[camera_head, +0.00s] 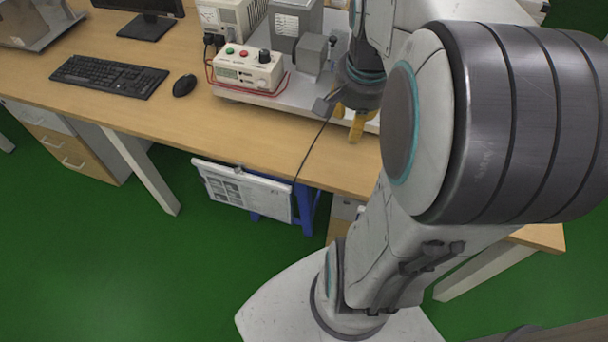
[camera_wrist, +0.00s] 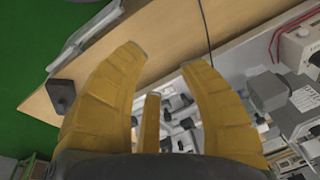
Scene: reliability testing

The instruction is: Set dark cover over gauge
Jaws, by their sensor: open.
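A small dark block (camera_wrist: 62,92), possibly the dark cover, lies near the table's front edge at the left of the wrist view. My arm seems to hide it in the head view. A beige instrument with a dial face (camera_head: 209,15) stands at the back in the head view; I cannot tell if it is the gauge. My gripper (camera_wrist: 165,75) has yellow fingers spread apart with nothing between them. In the head view my gripper (camera_head: 350,124) is over the table's front part, partly hidden by my wrist. In the wrist view the block is left of the fingers.
A control box with red and green buttons (camera_head: 247,70) and a grey box (camera_head: 310,54) stand on the light platform behind. A keyboard (camera_head: 109,76) and mouse (camera_head: 184,86) are at left. A thin cable (camera_head: 312,150) crosses the table. Wood left of my gripper is otherwise clear.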

